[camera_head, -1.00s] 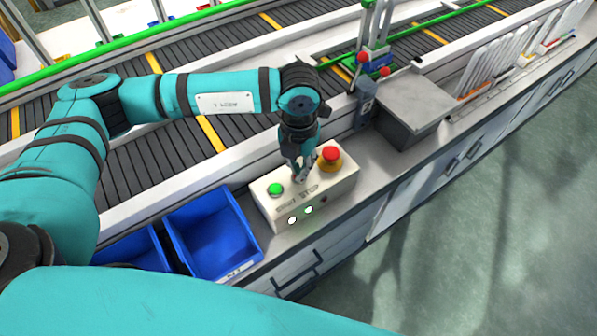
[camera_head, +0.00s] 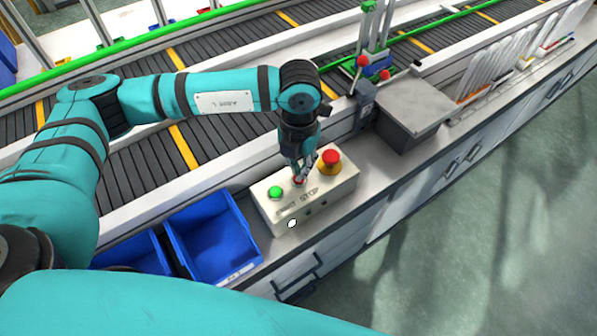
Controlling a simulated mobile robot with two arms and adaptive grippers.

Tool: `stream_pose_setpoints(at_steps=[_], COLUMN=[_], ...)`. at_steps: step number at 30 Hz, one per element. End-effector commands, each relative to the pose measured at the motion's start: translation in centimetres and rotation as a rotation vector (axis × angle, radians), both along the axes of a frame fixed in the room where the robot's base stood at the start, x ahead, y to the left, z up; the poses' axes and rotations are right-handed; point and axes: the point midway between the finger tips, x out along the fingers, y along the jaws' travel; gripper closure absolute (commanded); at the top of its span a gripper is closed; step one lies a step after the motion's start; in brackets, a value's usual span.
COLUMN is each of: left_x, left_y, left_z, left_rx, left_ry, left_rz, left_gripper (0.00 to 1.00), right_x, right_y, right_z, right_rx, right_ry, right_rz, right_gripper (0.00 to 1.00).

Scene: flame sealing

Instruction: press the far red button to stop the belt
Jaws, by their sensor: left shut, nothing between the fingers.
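The cream control box (camera_head: 335,190) stands on the counter edge, with a green button (camera_head: 275,193) at its left. A large red mushroom button on a yellow base (camera_head: 331,158) is at its right end. A small red button (camera_head: 299,181) sits between them, partly hidden by my left gripper (camera_head: 301,177). My left gripper is shut and empty, pointing down with its fingertips at the small red button; I cannot tell if they touch it. My right gripper is out of view.
Blue bins (camera_head: 211,237) stand left of the box. A grey block (camera_head: 414,107) and a post with red knobs stand to its right. The dark belt with yellow stripes (camera_head: 183,146) runs behind. A white lamp (camera_head: 292,223) is lit on the box front.

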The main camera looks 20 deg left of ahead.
Motion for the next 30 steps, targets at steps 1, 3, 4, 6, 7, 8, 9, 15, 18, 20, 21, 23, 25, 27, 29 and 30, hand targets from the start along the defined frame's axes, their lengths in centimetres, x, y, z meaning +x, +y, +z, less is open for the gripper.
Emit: stream_pose_setpoints(at_steps=[1, 3, 4, 6, 7, 8, 9, 15, 18, 20, 21, 23, 25, 27, 29, 30], left_x=[0.0, 0.0, 0.0, 0.0, 0.0, 0.0, 0.0, 0.0, 0.0, 0.0, 0.0, 0.0, 0.0, 0.0, 0.0, 0.0], left_y=[0.0, 0.0, 0.0, 0.0, 0.0, 0.0, 0.0, 0.0, 0.0, 0.0, 0.0, 0.0, 0.0, 0.0, 0.0, 0.0], left_z=[0.9, 1.6, 1.9, 2.5, 2.8, 3.1, 3.5, 5.5, 5.9, 5.9, 5.9, 5.8, 5.8, 5.8, 5.8, 5.8], left_rx=[0.0, 0.0, 0.0, 0.0, 0.0, 0.0, 0.0, 0.0, 0.001, 0.001, 0.001, 0.001, 0.001, 0.001, 0.001, 0.001], left_ry=[0.0, 0.0, 0.0, -0.001, -0.001, -0.001, -0.001, 0.0, 0.0, 0.001, 0.001, 0.001, 0.001, 0.0, 0.0, 0.0], left_rz=[0.0, 0.0, 0.0, 0.0, 0.0, 0.0, 0.0, 0.0, 0.0, 0.0, 0.0, 0.0, 0.0, 0.0, 0.0, 0.0], left_gripper=[1.0, 1.0, 1.0, 1.0, 1.0, 1.0, 1.0, 1.0, 1.0, 1.0, 1.0, 1.0, 1.0, 1.0, 1.0, 1.0], right_x=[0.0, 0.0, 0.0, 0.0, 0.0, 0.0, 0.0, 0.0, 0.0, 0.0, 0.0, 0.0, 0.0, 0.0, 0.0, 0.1], right_y=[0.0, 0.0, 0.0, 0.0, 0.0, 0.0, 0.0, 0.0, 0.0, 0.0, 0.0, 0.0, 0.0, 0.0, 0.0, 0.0], right_z=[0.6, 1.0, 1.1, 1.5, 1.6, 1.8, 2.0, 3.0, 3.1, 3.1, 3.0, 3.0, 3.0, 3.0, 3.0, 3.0], right_rx=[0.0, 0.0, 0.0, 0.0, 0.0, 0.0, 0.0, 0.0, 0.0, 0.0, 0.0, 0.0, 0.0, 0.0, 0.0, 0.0], right_ry=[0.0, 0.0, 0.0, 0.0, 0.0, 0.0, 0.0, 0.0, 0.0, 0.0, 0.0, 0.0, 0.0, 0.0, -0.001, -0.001], right_rz=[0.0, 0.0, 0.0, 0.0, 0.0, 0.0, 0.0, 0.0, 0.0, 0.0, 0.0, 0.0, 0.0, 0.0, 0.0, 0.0], right_gripper=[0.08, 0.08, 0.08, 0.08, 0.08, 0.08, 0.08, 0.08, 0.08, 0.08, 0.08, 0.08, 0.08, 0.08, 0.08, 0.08])
